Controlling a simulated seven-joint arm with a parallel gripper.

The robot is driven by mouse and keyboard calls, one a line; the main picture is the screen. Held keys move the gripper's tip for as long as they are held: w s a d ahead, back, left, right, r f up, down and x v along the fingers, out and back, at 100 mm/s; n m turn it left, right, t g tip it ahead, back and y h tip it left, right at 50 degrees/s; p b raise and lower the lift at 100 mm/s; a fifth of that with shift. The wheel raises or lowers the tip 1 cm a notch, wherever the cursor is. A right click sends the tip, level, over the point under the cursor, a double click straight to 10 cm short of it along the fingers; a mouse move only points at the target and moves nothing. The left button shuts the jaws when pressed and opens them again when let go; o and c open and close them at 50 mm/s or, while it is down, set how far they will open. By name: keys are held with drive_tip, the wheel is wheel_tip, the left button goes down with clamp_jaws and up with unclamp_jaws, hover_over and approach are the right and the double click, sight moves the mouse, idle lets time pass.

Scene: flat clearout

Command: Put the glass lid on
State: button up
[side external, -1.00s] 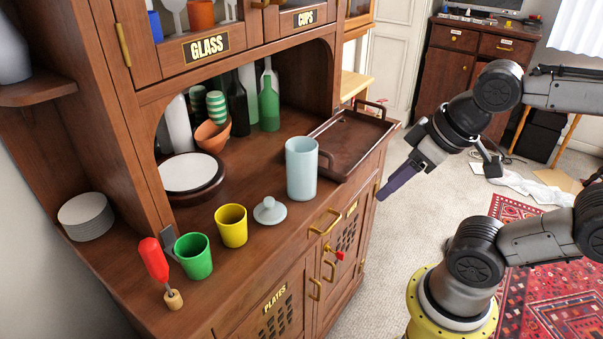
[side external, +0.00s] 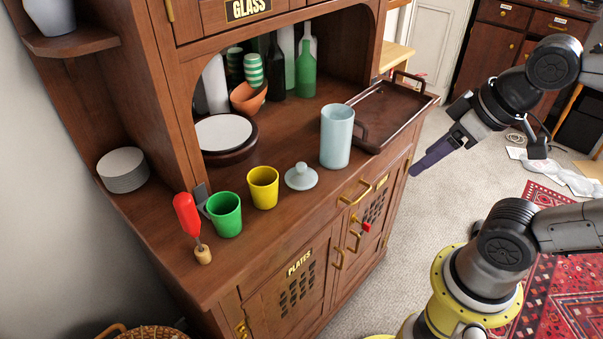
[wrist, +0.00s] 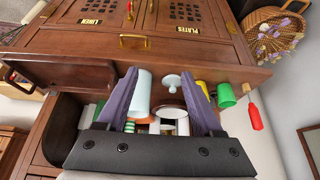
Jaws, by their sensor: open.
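The glass lid (side external: 301,177), pale blue-grey with a round knob, lies knob up on the cabinet counter near its front edge. The tall pale blue glass (side external: 336,137) stands upright to its right, with no lid on it. Both also show in the wrist view, the lid (wrist: 172,80) between my finger lines and the glass (wrist: 142,95) close to the left finger line. My gripper (side external: 416,172) has purple fingers and hangs in front of the counter, right of the glass and apart from it. In the wrist view my gripper (wrist: 160,75) is open and empty.
Yellow (side external: 263,188) and green (side external: 224,214) cups and a red-handled tool (side external: 187,215) stand left of the lid. A brown tray (side external: 420,99) lies right of the glass. Bottles (side external: 275,75) and an orange bowl (side external: 248,104) stand in the niche behind.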

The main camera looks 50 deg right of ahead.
drive_tip(key=o, duration=0.4)
drive_tip(key=shift+o, duration=0.2)
drive_tip(key=w+a+r+n+g, duration=0.1)
drive_tip(key=w+r+n, duration=0.5)
drive_tip(key=w+n, duration=0.15)
drive_tip(key=n+g+y, duration=0.1)
drive_tip(key=n+g, duration=0.3)
drive_tip(key=n, duration=0.2)
hover_over(303, 164)
drive_tip(key=s+d, duration=0.1)
drive_tip(key=s, duration=0.1)
wheel_tip(303, 164, down, 4)
drive_tip(key=f, duration=0.6)
drive_tip(key=w+f, duration=0.1)
drive_tip(key=f, duration=0.3)
drive_tip(key=shift+w+a, duration=0.1)
drive_tip(key=shift+a, duration=0.25)
drive_tip(key=shift+w+a+f, duration=0.1)
drive_tip(key=shift+w+f, duration=0.05)
drive_tip(key=shift+f, duration=0.85)
drive_tip(key=shift+w+a+f, duration=0.1)
drive_tip(key=shift+w+f, duration=0.05)
drive_tip(key=shift+f, duration=0.8)
drive_tip(key=shift+w+a+f, duration=0.1)
drive_tip(key=shift+w+f, duration=0.05)
drive_tip(key=shift+f, duration=0.85)
